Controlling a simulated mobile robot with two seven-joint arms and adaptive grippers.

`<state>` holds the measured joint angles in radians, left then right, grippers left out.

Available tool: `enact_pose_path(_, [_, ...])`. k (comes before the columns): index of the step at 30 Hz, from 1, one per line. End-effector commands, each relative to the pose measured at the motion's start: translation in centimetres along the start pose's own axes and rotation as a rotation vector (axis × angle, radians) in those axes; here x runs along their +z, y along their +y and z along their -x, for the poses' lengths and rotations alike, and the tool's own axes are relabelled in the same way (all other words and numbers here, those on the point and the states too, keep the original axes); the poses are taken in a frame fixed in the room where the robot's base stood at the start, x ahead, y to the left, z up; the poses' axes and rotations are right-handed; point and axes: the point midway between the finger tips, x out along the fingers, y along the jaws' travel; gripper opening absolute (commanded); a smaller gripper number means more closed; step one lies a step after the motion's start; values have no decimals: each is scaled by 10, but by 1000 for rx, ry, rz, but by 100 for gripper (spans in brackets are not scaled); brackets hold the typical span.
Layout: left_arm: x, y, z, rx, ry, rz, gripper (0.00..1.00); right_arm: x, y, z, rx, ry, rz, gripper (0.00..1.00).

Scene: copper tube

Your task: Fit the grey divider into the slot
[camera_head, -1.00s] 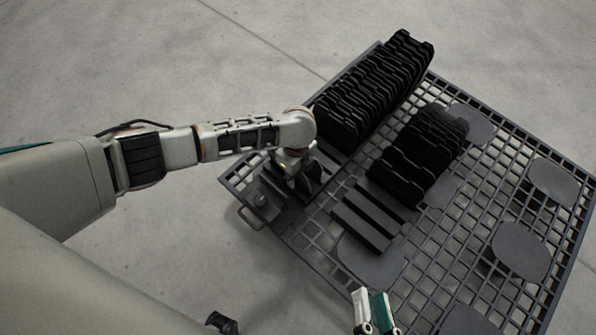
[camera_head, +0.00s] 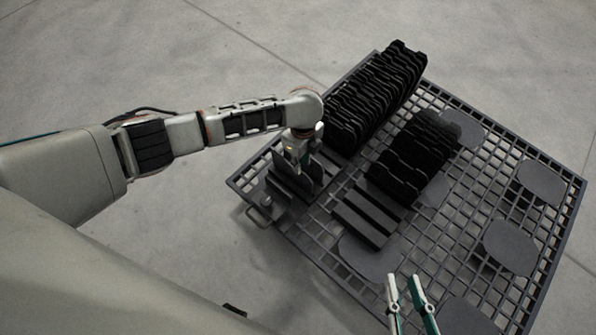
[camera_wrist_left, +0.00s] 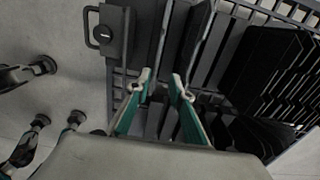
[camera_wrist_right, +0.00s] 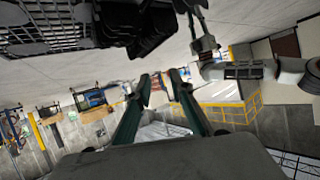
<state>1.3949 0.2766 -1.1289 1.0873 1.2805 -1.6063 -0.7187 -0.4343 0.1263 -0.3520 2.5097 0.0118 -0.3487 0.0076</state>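Two dark grey dividers (camera_head: 289,184) stand upright and close together near the left corner of the rack (camera_head: 345,268). In the left wrist view, one divider (camera_wrist_left: 161,38) shows edge-on ahead of the gap between the fingertips, and another (camera_wrist_left: 201,38) leans beside the right finger. My left gripper (camera_head: 303,163) is over these dividers; its fingers (camera_wrist_left: 161,76) are apart in the left wrist view. The slot itself is hard to make out among the dark parts. My right gripper (camera_head: 404,280) is open and empty over the rack's near edge; its fingers also show in the right wrist view (camera_wrist_right: 159,75).
A long row of black plates (camera_head: 375,95) stands behind my left gripper. A shorter black row (camera_head: 413,158) stands to its right. Flat dark bars (camera_head: 367,217) lie in front. Round pads (camera_head: 510,247) cover parts of the grid. A handle (camera_head: 258,217) sticks out at the left corner.

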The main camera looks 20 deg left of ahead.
Motion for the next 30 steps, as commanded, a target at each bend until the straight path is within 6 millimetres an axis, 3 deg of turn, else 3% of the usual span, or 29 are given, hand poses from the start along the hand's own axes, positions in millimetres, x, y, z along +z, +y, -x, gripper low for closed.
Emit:
enact_pose_path(1, [2,-5,20,-13,-5,0,22,-11,7,1,12,10,48,22])
enact_pose_path(6, [1,-2,34,-5,-2,0,22,1,11,4,19,-22,74,22])
enact_pose_path(26, [-1,1,36,3,1,0,22,9,12,4,21,-39,80,22])
enact_pose_path(30, [2,-7,53,-18,-7,0,22,5,13,5,22,-34,87,22])
